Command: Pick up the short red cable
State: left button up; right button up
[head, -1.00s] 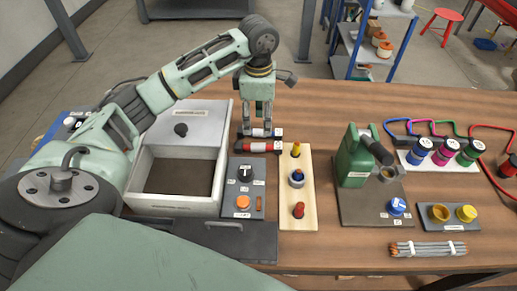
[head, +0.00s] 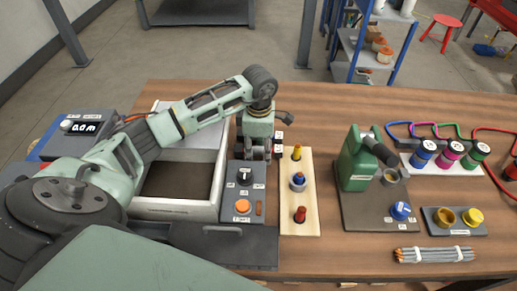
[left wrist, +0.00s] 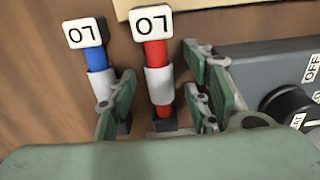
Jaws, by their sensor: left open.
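The short red cable (left wrist: 156,52) lies on the wooden table, with a white "07" tag at its end and a grey sleeve round its middle. A similar blue cable (left wrist: 95,57) with its own tag lies beside it, to its left in the left wrist view. My left gripper (left wrist: 158,100) is open, its fingers on either side of the red cable; the left finger is between the two cables. I cannot tell whether the fingers touch the red cable. In the head view my left gripper (head: 256,152) hides most of both cables. My right gripper is not in view.
A switch box (head: 242,205) is close beside the left gripper. A light board with pegs (head: 300,215) stands to the right and an open grey box (head: 145,210) to the left.

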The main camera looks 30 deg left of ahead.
pick_arm(q)
jog(key=c, duration=1.1)
